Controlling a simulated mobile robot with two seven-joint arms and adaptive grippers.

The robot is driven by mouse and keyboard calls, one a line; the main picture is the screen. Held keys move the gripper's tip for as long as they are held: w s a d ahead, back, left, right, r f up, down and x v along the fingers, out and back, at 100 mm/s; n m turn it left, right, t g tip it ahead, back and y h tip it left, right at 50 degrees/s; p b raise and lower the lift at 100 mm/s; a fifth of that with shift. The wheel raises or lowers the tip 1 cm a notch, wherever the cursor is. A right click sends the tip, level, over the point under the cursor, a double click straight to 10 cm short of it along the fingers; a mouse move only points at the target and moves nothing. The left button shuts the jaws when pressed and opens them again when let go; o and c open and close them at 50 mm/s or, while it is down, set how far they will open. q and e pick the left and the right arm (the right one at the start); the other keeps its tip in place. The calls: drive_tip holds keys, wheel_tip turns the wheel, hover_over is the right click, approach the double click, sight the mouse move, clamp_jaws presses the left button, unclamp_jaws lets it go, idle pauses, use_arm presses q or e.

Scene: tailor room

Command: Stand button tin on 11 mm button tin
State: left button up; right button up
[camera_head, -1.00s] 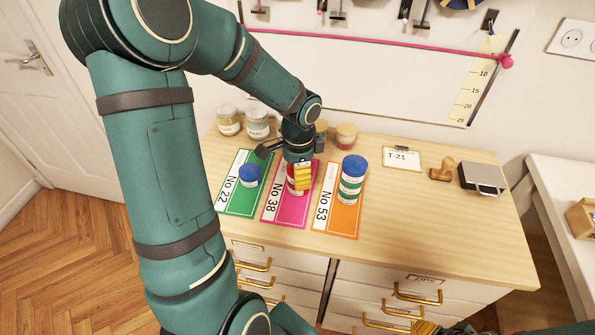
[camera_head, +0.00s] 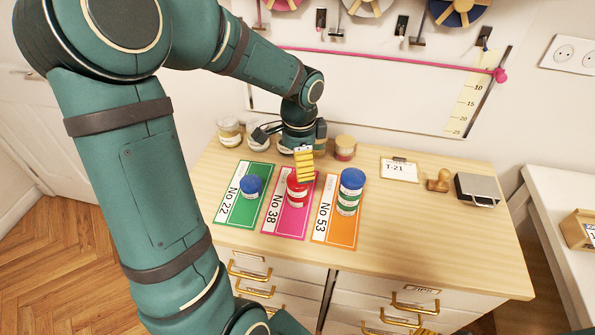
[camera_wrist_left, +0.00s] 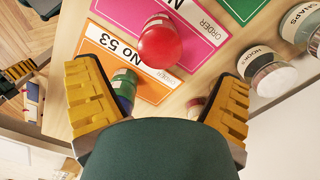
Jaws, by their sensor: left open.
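A red-lidded tin (camera_head: 298,192) stands on the pink No 38 card (camera_head: 283,219); its red lid (camera_wrist_left: 160,45) also shows in the wrist view. A blue-lidded tin (camera_head: 251,186) stands on the green No 22 card (camera_head: 236,212). A tall blue-topped column with green and white bands (camera_head: 349,197), seemingly stacked tins, stands on the orange No 53 card (camera_head: 342,233). Size marks are unreadable. My left gripper (camera_head: 304,165) is open and empty, above and behind the red-lidded tin. My right gripper (camera_head: 426,332) barely shows at the bottom edge.
Jars, including a snaps jar (camera_head: 229,131) and a hooks jar (camera_wrist_left: 262,70), stand along the back. The wooden top (camera_head: 430,235) is clear at front right.

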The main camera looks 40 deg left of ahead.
use_arm(q)
drive_tip(key=shift+r+p, duration=0.3)
drive_tip(key=shift+r, duration=1.65)
